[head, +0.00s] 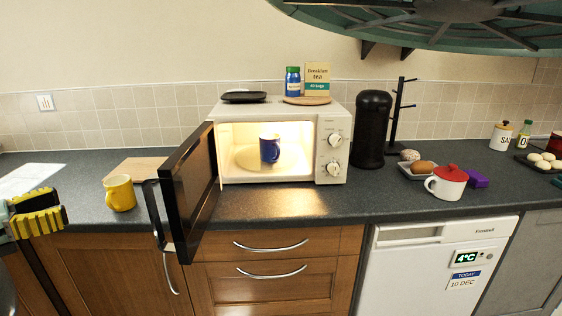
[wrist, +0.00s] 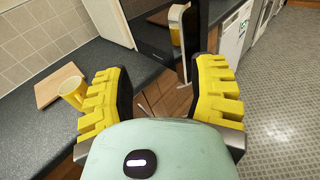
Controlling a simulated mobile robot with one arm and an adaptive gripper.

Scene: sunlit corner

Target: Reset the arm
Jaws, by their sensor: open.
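My gripper (head: 36,212) has yellow ridged finger pads and shows at the left edge of the head view, in front of the counter. In the wrist view my gripper (wrist: 162,98) is open, with nothing between its fingers. The open microwave door (head: 190,187) is ahead of it; the same dark door (wrist: 158,33) and its handle show beyond the fingers in the wrist view. The fingers look apart from the door. A yellow mug (head: 120,194) stands on the counter between my gripper and the door.
The lit microwave (head: 229,112) holds a blue mug (head: 269,148) on its plate. A wooden board (head: 136,168) lies behind the yellow mug. Open floor (wrist: 270,110) shows at right in the wrist view.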

